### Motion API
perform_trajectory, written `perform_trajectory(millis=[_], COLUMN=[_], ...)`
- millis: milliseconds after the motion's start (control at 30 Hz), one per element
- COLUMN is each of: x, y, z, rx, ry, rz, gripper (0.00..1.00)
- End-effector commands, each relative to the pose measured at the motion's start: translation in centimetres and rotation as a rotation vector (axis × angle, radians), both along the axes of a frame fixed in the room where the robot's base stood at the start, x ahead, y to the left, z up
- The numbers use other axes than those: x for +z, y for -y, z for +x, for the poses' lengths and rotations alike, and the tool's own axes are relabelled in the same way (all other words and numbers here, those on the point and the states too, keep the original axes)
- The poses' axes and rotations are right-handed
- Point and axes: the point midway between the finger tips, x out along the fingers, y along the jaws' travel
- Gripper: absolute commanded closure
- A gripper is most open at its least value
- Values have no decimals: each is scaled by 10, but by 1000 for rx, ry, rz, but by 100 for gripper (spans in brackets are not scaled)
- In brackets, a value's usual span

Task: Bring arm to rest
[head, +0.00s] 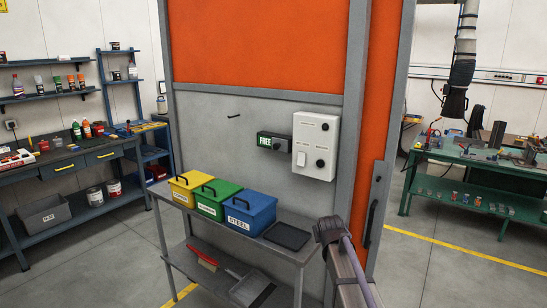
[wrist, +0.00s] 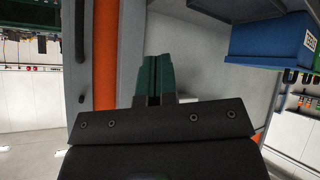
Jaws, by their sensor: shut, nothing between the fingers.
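My gripper (wrist: 150,62) shows in the wrist view with its two green fingers together and nothing between them. It points toward the grey panel and is clear of the bins. In the head view, part of my arm (head: 345,265) rises at the bottom, right of the grey cart; the fingers cannot be made out there.
A grey cart (head: 297,255) carries yellow (head: 186,188), green (head: 218,200) and blue (head: 249,213) lidded bins and a black tray (head: 287,236). Behind stands an orange and grey booth (head: 255,45) with a white switch box (head: 316,146). A green table (head: 480,170) stands at right.

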Motion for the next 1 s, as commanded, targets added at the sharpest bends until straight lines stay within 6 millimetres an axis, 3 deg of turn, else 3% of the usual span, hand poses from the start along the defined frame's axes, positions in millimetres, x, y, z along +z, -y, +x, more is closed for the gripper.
perform_trajectory(millis=[33,200,300,400,500,1000], x=[-16,-53,-58,-59,-59,-59], y=[-2,-18,-28,-34,-36,-36], z=[-54,-214,-287,-330,-342,-339], rx=[-28,-92,-99,-95,-91,-89], ry=[-132,-587,-760,-829,-826,-825], rz=[35,151,196,220,223,222], gripper=[100,100,100,100,100,100])
